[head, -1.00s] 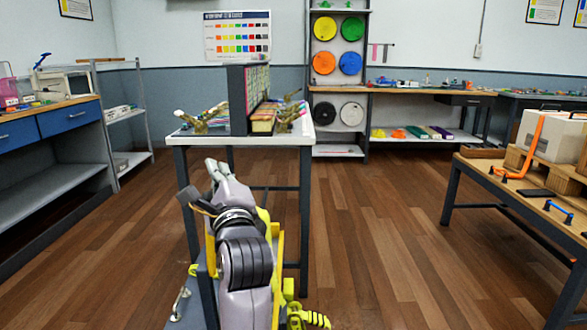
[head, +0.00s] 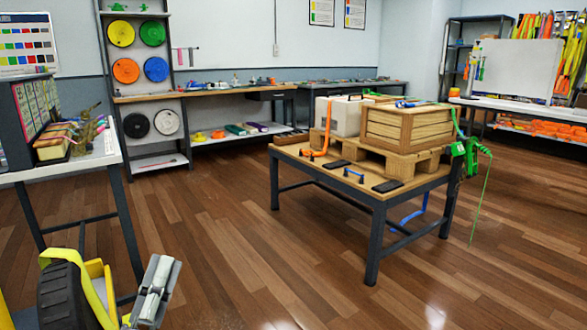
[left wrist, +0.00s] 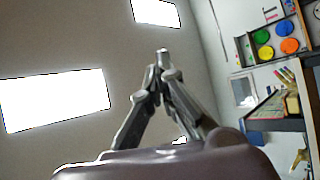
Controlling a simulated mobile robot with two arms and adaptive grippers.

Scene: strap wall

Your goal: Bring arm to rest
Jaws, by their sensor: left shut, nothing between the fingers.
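My left gripper (head: 159,278) shows at the lower left of the head view, low in front of the white-topped table at the left. It also shows in the left wrist view (left wrist: 163,62), where its fingers meet at the tips with nothing between them. The fingers point up toward the ceiling lights there. Black and yellow parts of my arm fill the bottom left corner of the head view. My right gripper is in neither view.
The white-topped table (head: 108,148) stands at the left. A wooden table (head: 290,152) at centre right bears a wooden crate (head: 405,128), a light case and an orange strap. A green ratchet strap (head: 467,155) hangs at its right end. Wood floor lies open between the two tables.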

